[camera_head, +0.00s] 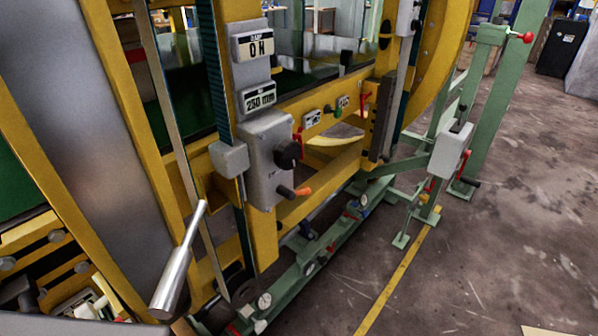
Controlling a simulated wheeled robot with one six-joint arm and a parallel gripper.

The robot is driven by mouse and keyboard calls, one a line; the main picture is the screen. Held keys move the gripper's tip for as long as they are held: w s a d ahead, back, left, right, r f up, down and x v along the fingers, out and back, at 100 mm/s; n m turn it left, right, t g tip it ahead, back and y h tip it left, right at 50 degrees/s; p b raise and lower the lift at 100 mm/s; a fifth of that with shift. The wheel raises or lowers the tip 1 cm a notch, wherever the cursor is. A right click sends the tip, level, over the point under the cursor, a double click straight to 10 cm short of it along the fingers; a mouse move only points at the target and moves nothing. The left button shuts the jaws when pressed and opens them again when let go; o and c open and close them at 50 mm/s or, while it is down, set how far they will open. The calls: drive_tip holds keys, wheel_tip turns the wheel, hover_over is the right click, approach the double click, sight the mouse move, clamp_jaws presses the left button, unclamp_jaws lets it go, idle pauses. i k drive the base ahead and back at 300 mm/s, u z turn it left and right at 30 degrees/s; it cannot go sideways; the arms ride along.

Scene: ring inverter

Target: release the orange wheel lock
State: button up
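An orange-tipped lever (302,192) sticks out at the lower right of a grey control box (262,160) on the yellow machine frame. It is the only clearly orange handle I see; I cannot tell for certain that it is the wheel lock, or its locked state. A black knob (287,153) sits just above it on the same box. My gripper is not visible in this view. A silver cylinder with a thin rod (175,275) stands in the left foreground; I cannot tell what it belongs to.
The yellow frame (110,120) fills the left and centre. A green base rail (325,250) runs along the floor before it. A green stand (495,110) with red-tipped handles rises at the right. The concrete floor (500,250) at lower right is open, with a yellow line.

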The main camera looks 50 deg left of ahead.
sight(285, 192)
drive_tip(key=u, duration=0.8)
drive_tip(key=i, duration=0.8)
drive_tip(key=u, duration=1.05)
drive_tip(key=i, duration=0.25)
drive_tip(key=u, duration=0.35)
